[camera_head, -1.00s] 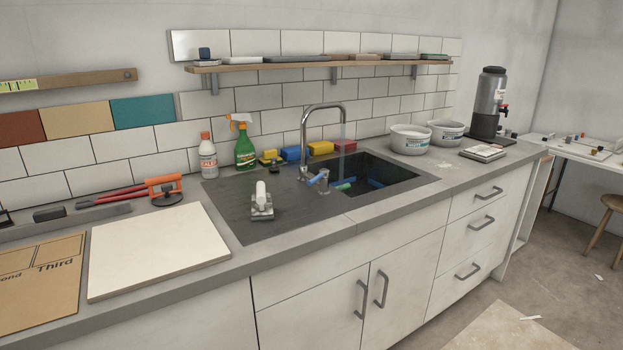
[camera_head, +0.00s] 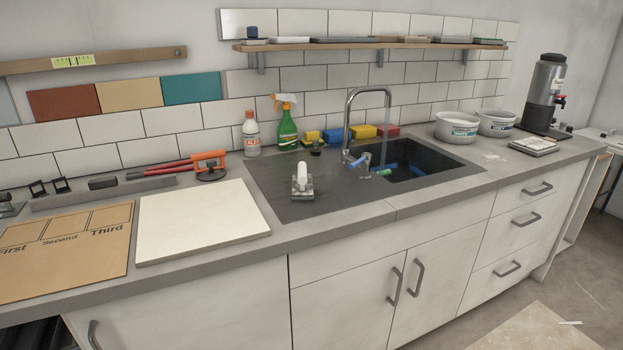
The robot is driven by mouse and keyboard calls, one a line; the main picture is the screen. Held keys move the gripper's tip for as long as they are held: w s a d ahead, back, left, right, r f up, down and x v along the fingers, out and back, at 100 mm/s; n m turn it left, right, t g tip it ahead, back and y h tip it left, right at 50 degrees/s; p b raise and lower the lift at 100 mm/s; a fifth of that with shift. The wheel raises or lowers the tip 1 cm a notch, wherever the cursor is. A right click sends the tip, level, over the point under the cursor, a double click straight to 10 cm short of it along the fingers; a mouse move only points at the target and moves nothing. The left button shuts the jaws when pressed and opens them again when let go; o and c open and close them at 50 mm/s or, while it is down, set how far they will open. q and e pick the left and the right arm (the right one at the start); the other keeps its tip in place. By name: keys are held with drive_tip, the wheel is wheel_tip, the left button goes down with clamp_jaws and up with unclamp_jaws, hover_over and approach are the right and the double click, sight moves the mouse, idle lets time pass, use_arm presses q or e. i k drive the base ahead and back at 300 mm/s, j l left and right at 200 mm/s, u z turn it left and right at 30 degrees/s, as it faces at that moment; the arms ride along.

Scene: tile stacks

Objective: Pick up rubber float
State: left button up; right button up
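What looks like the rubber float (camera_head: 302,188) stands on the dark drainboard left of the sink basin. It has a grey flat base and an upright-looking white handle. It is clear of the things around it. Neither of my grippers is in view.
A white tile board (camera_head: 202,222) and a brown First-Second-Third board (camera_head: 68,262) lie to the left. The faucet (camera_head: 348,125), green spray bottle (camera_head: 287,125) and white bottle (camera_head: 251,138) stand behind. The sink basin (camera_head: 425,165) holds blue and green items. Drainboard around the float is free.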

sight(302, 184)
drive_tip(key=i+l+u, duration=0.1)
drive_tip(key=l, duration=0.25)
drive_tip(key=i+l+u, duration=0.1)
drive_tip(key=i+l, duration=0.15)
drive_tip(key=i+l+u, duration=0.1)
drive_tip(key=l, duration=0.35)
drive_tip(key=i+l+u, duration=0.1)
drive_tip(key=l, duration=0.3)
drive_tip(key=i+l+u, duration=0.1)
drive_tip(key=l, duration=0.25)
drive_tip(key=i, duration=0.05)
